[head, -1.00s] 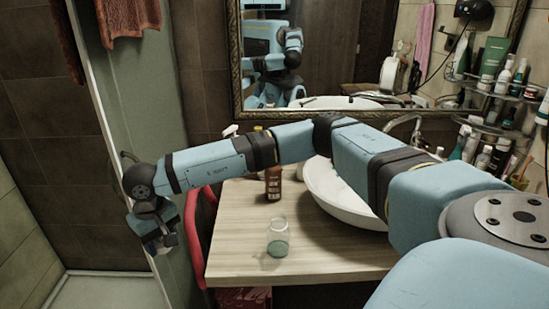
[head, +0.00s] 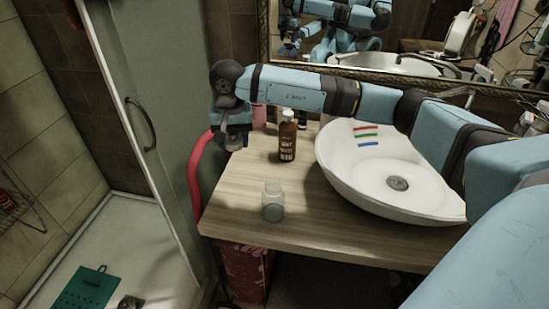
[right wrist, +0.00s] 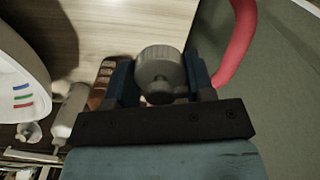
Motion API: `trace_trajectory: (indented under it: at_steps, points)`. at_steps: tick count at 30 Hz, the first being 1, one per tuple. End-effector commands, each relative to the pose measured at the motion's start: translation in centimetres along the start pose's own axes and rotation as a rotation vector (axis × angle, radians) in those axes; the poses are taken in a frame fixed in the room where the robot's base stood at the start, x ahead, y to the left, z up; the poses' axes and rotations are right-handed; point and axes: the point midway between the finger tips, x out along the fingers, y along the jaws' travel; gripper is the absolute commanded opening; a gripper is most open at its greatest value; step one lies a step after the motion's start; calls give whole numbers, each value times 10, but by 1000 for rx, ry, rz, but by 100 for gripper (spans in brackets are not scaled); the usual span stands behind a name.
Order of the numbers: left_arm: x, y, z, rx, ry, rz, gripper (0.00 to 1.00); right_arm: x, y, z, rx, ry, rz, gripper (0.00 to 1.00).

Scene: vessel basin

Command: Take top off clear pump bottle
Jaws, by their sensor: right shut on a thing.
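The clear bottle (head: 272,203) stands upright on the wooden counter, with its mouth uncovered. My right gripper (head: 236,138) is above the counter's far left side, behind and left of the clear bottle and well apart from it. It is shut on a round grey top (right wrist: 160,68), which sits between the two fingers in the right wrist view; the top (head: 234,143) also shows below the fingers in the head view. My left gripper is not in view.
A brown bottle (head: 287,136) with a label stands behind the clear bottle. A white basin (head: 335,170) fills the counter's right side. A red curved chair frame (head: 196,165) is at the counter's left edge, beside a glass shower panel (head: 160,100). The front wood (head: 320,225) is clear.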

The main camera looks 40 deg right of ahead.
Motion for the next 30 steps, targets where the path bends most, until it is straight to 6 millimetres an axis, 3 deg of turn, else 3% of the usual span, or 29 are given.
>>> trace_trajectory:
  at_steps: [3,6,10,24,30]
  points:
    - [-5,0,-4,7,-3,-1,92,-19,23,-18,193,-8,7,20]
    - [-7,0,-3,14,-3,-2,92,-26,37,-27,299,-10,14,20]
    - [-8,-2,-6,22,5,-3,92,-19,45,-31,357,-13,20,20]
    - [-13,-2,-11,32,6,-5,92,98,46,-30,357,-13,20,20]
    - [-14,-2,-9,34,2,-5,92,125,47,-30,356,-11,17,20]
